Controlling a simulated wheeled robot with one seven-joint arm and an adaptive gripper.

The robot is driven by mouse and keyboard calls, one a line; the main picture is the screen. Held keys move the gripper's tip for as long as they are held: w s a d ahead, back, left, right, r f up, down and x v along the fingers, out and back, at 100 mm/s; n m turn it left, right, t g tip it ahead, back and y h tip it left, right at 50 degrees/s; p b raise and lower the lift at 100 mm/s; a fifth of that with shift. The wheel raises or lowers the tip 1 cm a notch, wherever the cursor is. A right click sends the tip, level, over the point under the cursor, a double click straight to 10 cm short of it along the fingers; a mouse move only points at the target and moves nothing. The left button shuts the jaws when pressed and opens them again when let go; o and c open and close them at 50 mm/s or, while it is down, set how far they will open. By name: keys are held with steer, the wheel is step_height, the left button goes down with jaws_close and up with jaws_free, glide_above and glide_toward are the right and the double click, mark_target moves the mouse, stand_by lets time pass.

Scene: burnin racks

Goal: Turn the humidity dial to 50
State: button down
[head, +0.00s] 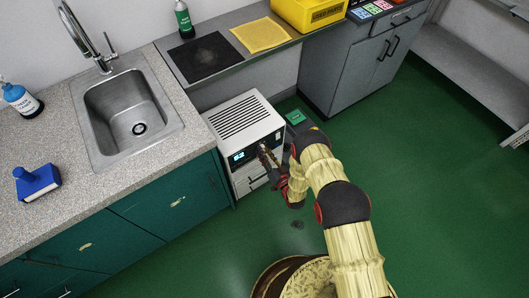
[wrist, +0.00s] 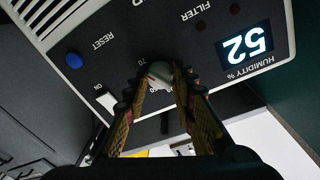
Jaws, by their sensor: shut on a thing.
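The humidity dial (wrist: 160,73) is a small pale knob on the dark front panel of a white machine (head: 240,117). The wrist view shows the panel upside down. My gripper (wrist: 160,80) is shut on the dial, with one finger on each side of it. The fingers hide part of the dial and some of the scale marks; a 70 mark shows beside it. The lit humidity display (wrist: 246,44) appears to read 52. In the head view my gripper (head: 264,155) is at the machine's front, and the dial is too small to make out.
The panel also holds a blue reset button (wrist: 73,60) and a white on switch (wrist: 106,100). The machine stands on the green floor (head: 430,190) between the sink counter (head: 60,125) and a grey cabinet (head: 345,72). Open floor lies to the right.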

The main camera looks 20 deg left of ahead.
steer(key=shift+n, duration=0.3)
steer(key=shift+f+n+g+y+b, duration=0.2)
steer(key=shift+n+b, duration=0.75)
steer(key=shift+n, duration=2.4)
steer(key=shift+r+n+g+y+b, duration=0.1)
steer(key=shift+n+y+b, duration=0.6)
steer(key=shift+n, duration=2.7)
steer(key=shift+f+n+g+h+b, duration=0.1)
steer(key=shift+n+b, duration=1.15)
steer(key=shift+n, duration=2.1)
steer(key=c, duration=1.6)
jaws_free()
steer(key=shift+o, duration=0.6)
steer(key=shift+d, duration=0.1)
